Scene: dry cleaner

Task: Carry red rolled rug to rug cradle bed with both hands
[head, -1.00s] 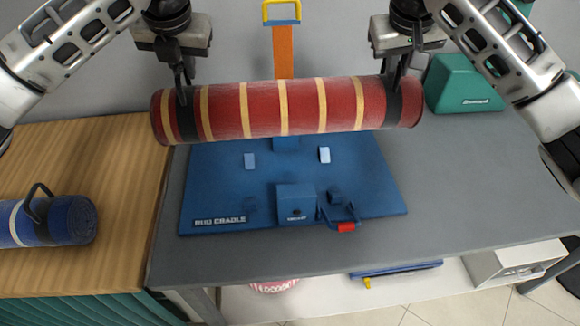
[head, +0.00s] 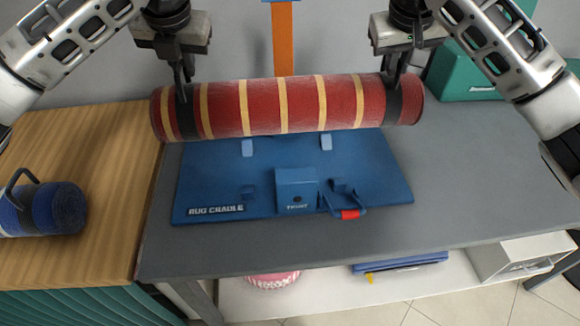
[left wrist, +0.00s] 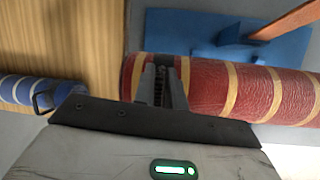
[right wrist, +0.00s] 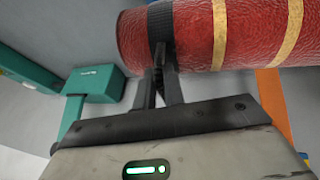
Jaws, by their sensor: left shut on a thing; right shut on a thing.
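The red rolled rug (head: 285,104) with yellow stripes is held level above the back part of the blue rug cradle bed (head: 230,178). It hides the cradle's rear edge in the head view. My left gripper (head: 184,92) is shut on the rug's left end at a black strap. My right gripper (head: 392,85) is shut on the black strap at its right end. The rug also shows in the left wrist view (left wrist: 215,90) and the right wrist view (right wrist: 200,35). The cradle has small light blue blocks, a front box and a red-handled lever (head: 348,213).
A blue rolled rug (head: 50,210) lies on the wooden surface (head: 100,150) at left. A green machine (head: 470,80) stands at the back right. An orange post (head: 283,45) rises behind the rug. The grey table (head: 470,170) is clear right of the cradle.

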